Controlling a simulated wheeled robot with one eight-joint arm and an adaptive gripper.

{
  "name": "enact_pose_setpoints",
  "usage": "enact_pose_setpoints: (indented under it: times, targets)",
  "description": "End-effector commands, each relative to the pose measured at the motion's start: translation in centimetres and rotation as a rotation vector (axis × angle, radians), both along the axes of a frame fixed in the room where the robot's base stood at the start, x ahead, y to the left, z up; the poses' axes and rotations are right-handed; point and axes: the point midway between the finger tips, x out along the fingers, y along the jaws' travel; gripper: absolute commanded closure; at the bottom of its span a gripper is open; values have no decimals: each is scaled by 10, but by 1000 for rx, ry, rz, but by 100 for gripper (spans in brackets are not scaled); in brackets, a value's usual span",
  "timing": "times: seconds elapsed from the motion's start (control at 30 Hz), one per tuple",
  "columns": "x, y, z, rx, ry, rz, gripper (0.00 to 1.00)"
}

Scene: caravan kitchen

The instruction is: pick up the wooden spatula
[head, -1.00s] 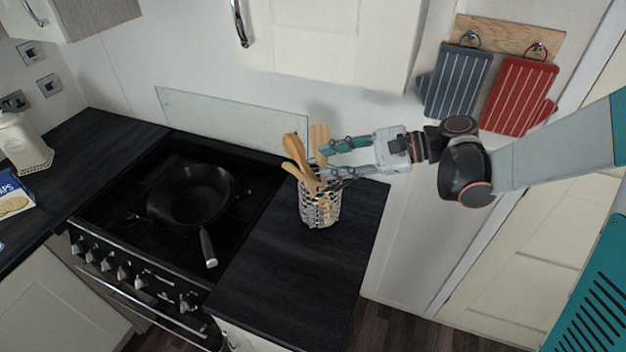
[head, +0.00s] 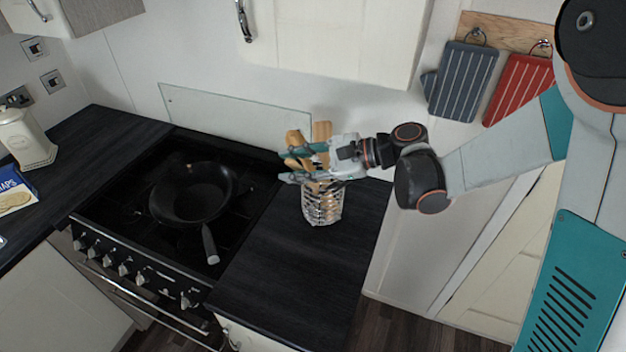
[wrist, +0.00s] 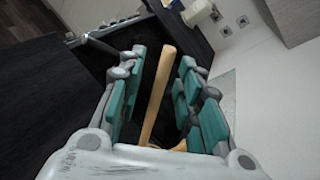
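Several wooden utensils stand in a metal wire holder (head: 322,208) on the dark worktop. A flat-ended wooden piece (head: 321,131) rises at the back, and another wooden utensil (head: 293,137) leans left; I cannot tell for certain which is the spatula. My gripper (head: 291,165) reaches in from the right over the holder, fingers level with the utensils, hiding part of them. In the wrist view, my gripper (wrist: 162,72) is open, its teal-padded fingers on either side of one long wooden utensil (wrist: 158,95). Gaps show on both sides of it.
A black pan (head: 193,192) sits on the stove (head: 120,235) left of the holder. A glass panel (head: 235,112) stands against the wall behind. The worktop (head: 285,275) in front of the holder is clear.

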Motion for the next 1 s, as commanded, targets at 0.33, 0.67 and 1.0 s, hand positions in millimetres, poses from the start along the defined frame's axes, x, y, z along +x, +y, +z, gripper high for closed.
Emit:
enact_pose_setpoints:
  times: [0.33, 0.67, 1.0]
  targets:
    - [0, -1, 0, 0, 0, 0, 100]
    - [0, 0, 2, 0, 0, 0, 100]
    - [6, 3, 31, 1, 0, -1, 100]
